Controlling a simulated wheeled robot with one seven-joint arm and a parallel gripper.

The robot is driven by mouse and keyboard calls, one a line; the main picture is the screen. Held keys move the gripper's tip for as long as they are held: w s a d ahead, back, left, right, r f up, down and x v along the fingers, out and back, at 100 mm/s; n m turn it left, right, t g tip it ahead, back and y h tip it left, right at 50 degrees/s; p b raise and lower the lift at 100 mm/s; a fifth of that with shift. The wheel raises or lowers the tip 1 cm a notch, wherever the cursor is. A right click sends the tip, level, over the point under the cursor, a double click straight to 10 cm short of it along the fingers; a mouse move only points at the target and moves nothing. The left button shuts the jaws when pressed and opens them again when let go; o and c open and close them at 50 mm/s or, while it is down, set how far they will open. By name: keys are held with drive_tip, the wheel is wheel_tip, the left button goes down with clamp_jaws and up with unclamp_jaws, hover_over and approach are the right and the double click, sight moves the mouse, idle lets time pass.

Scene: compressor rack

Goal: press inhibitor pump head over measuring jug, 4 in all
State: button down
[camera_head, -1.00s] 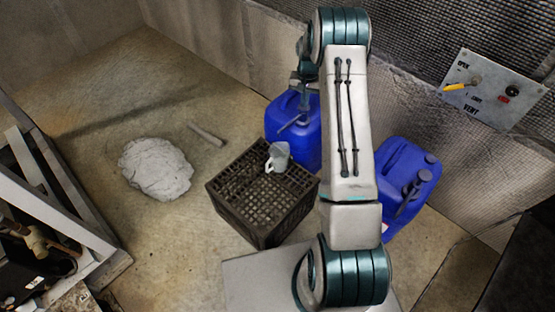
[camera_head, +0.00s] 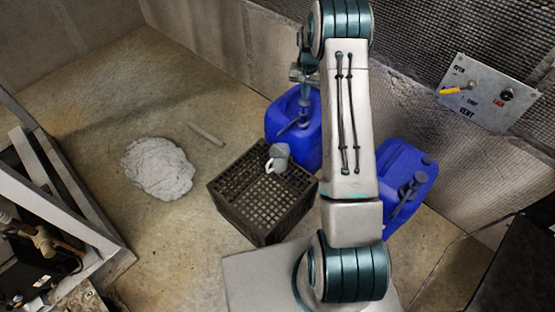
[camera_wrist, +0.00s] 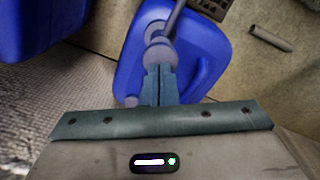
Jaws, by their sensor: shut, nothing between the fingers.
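A blue drum (camera_head: 309,150) stands behind the crate, with the grey inhibitor pump head (camera_wrist: 160,52) and its spout on top. In the head view the spout (camera_head: 289,127) points down-left toward the measuring jug (camera_head: 279,158). The jug is a small grey-white vessel with a handle, standing on the dark crate (camera_head: 262,225). My gripper (camera_wrist: 158,72) is shut and empty, its fingertips at the pump head in the wrist view. I cannot tell whether they touch it. In the head view my arm partly hides the drum, and the gripper is hard to make out.
A second blue drum (camera_head: 405,175) with its own pump stands right of my arm. A vent panel (camera_head: 490,92) with a yellow handle is on the wall. A pale crumpled heap (camera_head: 158,168) and a short rod (camera_head: 206,134) lie on open floor. A metal frame (camera_head: 60,200) stands left.

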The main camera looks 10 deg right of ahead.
drive_tip(key=shift+r, duration=0.1)
idle(0.4)
drive_tip(key=shift+r+p, duration=1.8)
drive_tip(key=shift+r, duration=1.1)
drive_tip(key=s+a+r+n+p, duration=0.1)
drive_tip(key=s+a+r+p, duration=0.2)
drive_tip(key=r, duration=0.5)
drive_tip(key=s+a+r+t+p, duration=0.1)
drive_tip(key=s+a+r+p, duration=0.1)
drive_tip(key=s+r, duration=0.5)
drive_tip(key=s+a+r+n+p, duration=0.1)
drive_tip(key=s+a+r+p, duration=0.15)
drive_tip(key=r, duration=0.75)
drive_tip(key=s+a+r+n+p, duration=0.1)
drive_tip(key=s+a+r+p, duration=0.1)
drive_tip(key=s, duration=0.6)
drive_tip(key=s+a+r+n+t+p, duration=0.1)
drive_tip(key=s+a+r+p, duration=0.1)
drive_tip(key=s+r, duration=0.3)
drive_tip(key=s+a+r+n+p, duration=0.1)
drive_tip(key=s+a+r+p, duration=0.1)
drive_tip(key=s, duration=0.8)
wheel_tip(320, 180, up, 2)
drive_tip(key=shift+s+r+t+p, duration=0.15)
drive_tip(key=shift+s+t+p, duration=0.25)
drive_tip(key=shift+p, duration=0.3)
